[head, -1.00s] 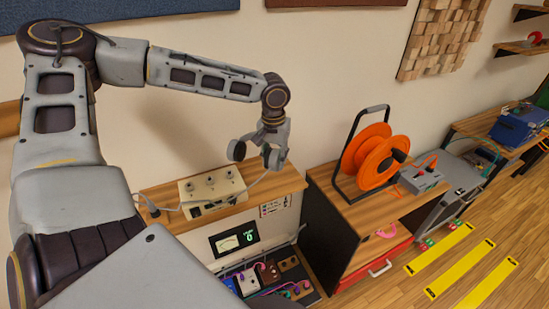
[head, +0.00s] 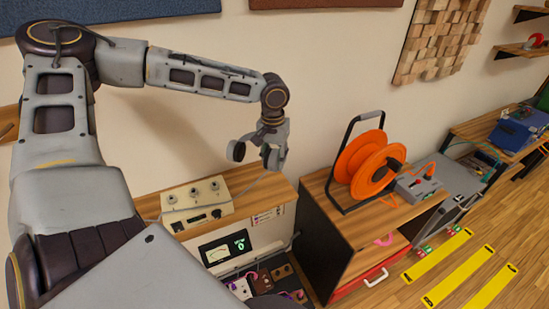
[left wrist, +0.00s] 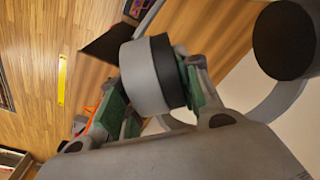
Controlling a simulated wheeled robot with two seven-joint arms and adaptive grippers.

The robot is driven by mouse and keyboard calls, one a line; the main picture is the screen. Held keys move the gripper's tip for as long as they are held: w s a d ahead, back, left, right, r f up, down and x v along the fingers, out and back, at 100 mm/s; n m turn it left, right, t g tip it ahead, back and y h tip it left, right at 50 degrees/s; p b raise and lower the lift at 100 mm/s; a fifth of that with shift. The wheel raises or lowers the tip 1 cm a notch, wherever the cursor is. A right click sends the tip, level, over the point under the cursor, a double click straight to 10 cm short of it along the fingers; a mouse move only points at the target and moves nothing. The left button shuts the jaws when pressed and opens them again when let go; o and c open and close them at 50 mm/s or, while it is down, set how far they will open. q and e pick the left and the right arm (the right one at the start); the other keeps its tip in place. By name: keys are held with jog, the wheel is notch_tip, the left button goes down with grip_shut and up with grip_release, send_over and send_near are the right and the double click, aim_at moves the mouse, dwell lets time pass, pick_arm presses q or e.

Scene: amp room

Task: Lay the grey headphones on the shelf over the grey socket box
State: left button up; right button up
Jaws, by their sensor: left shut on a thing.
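The grey headphones (head: 237,151) hang in the air from my left gripper (head: 272,150), in front of the wall and above the wooden top on the left. Their other ear cup has a dark pad. In the left wrist view my left gripper (left wrist: 160,92) has its green pads on either side of one grey ear cup (left wrist: 145,82). The other cup (left wrist: 284,40) shows at the upper right, with the grey band partly hidden. A grey socket box (head: 418,187) with red and dark parts stands right of the orange reel. My right gripper is not in view.
A cream box with knobs (head: 197,202) stands on the wooden top. An orange cable reel (head: 366,160) in a black frame stands on the cabinet (head: 345,220). Wall shelves (head: 523,48) are at the upper right. Yellow strips (head: 437,257) mark the open floor.

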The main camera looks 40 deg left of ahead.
pick_arm(q)
jog(key=shift+w+f, duration=0.15)
jog(key=shift+f, duration=1.2)
jog(key=shift+f+b, duration=1.25)
jog(key=shift+f, duration=0.95)
jog(key=shift+f, duration=0.2)
jog(key=shift+f+b, duration=3)
jog(key=shift+f, duration=0.75)
